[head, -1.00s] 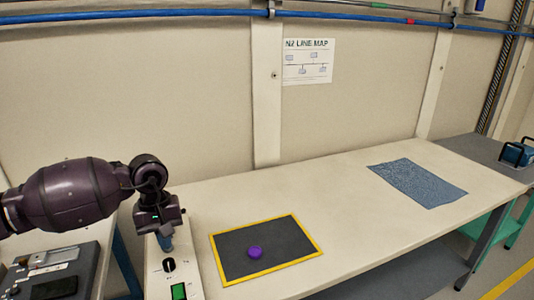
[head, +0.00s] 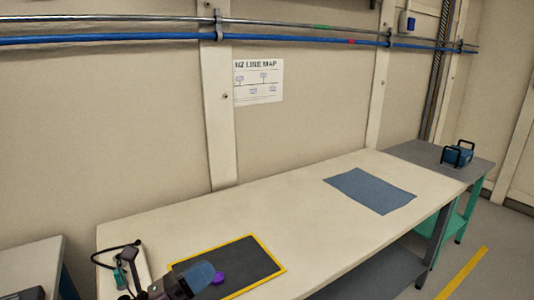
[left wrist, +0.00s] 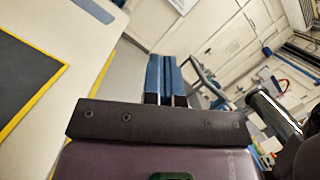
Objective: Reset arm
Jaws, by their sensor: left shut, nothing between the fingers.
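My left gripper (head: 200,275) shows at the bottom of the head view, with its blue fingers over the left part of the dark mat (head: 250,258) with a yellow border. In the left wrist view, the blue fingers (left wrist: 166,76) lie side by side, shut and empty. A purple round object (head: 218,278) is on the mat, close beside the fingers in the picture; I cannot tell whether they touch. My right gripper is in neither view.
A white control box (head: 140,268) with a black cable stands at the bench's left end, partly hidden by my arm. A blue-grey cloth (head: 370,190) lies farther right. A blue device with black handles (head: 457,154) stands on the grey table. The bench (head: 290,205) between mat and cloth is clear.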

